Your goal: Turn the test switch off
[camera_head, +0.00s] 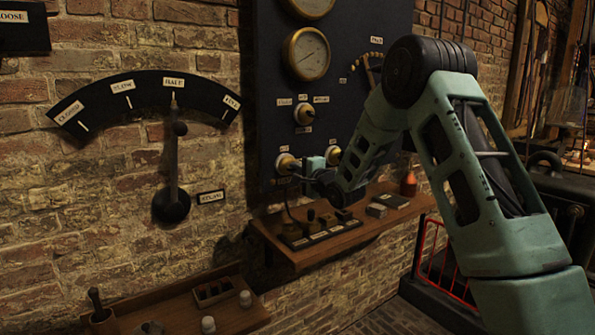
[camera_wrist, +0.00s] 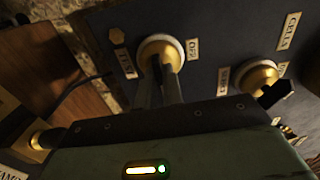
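The test switch is a round brass knob on a pale ring with a black lever. It shows near the top middle of the wrist view (camera_wrist: 153,48), with a TEST label (camera_wrist: 123,62) to its left and another label (camera_wrist: 193,48) to its right. My gripper (camera_wrist: 158,76) has its two narrow fingers close together on either side of the lever, which fills the gap between the tips. The fingers look shut on it, and they partly hide it. In the head view, my gripper (camera_head: 299,177) is at the lower edge of the dark panel, beside a brass knob (camera_head: 285,163).
A second brass switch (camera_wrist: 257,78) sits to the right in the wrist view. The dark panel (camera_head: 268,60) bears gauges (camera_head: 306,54). A wooden shelf (camera_head: 312,254) with small items lies below my gripper. A large wall lever (camera_head: 172,150) stands to the left.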

